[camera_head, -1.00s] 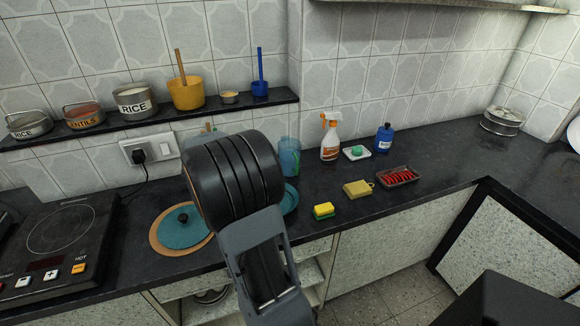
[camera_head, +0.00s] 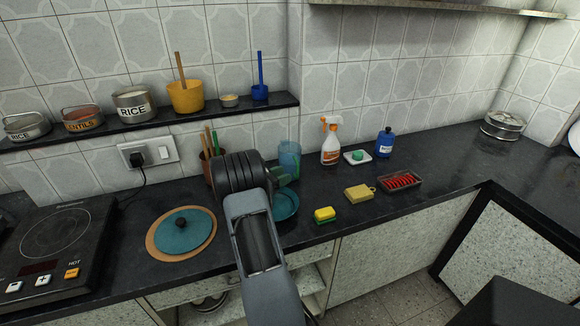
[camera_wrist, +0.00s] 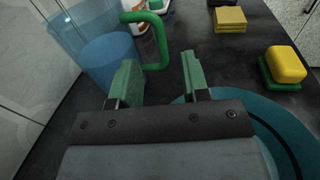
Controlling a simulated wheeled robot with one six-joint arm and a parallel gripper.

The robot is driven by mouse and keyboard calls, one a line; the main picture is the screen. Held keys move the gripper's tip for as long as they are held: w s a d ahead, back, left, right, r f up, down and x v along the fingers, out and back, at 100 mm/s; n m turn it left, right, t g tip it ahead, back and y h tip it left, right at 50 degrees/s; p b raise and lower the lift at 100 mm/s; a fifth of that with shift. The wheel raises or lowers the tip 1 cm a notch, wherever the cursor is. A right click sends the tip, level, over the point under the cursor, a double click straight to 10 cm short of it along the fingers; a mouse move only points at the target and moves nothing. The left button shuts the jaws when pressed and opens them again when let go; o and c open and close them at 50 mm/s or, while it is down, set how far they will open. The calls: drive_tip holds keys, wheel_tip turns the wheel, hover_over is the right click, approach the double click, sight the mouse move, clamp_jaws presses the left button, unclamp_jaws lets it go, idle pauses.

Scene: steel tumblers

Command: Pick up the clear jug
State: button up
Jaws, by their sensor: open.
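The clear jug, a bluish see-through vessel (camera_head: 289,154), stands on the dark counter near the wall in the head view. In the wrist view the jug (camera_wrist: 98,50) fills the upper left, and its green handle (camera_wrist: 162,42) points toward the gap between my fingertips. My gripper (camera_wrist: 158,66) is open and empty, with its green finger pads on either side of the handle's lower end in the picture. Whether the pads reach around the handle in depth I cannot tell. In the head view my wrist hides much of my gripper (camera_head: 283,181), just in front of the jug.
A teal plate (camera_head: 287,207) lies under and beside my gripper. A pot of utensils (camera_head: 206,166) stands left of the jug; a spray bottle (camera_head: 331,142) stands to its right. Sponges (camera_head: 324,215) lie farther right. A teal lid (camera_head: 184,232) lies left on the counter.

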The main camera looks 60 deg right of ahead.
sight(297, 176)
drive_tip(key=shift+x, duration=3.4)
drive_tip(key=shift+a, duration=0.1)
clamp_jaws()
drive_tip(key=shift+r, duration=0.1)
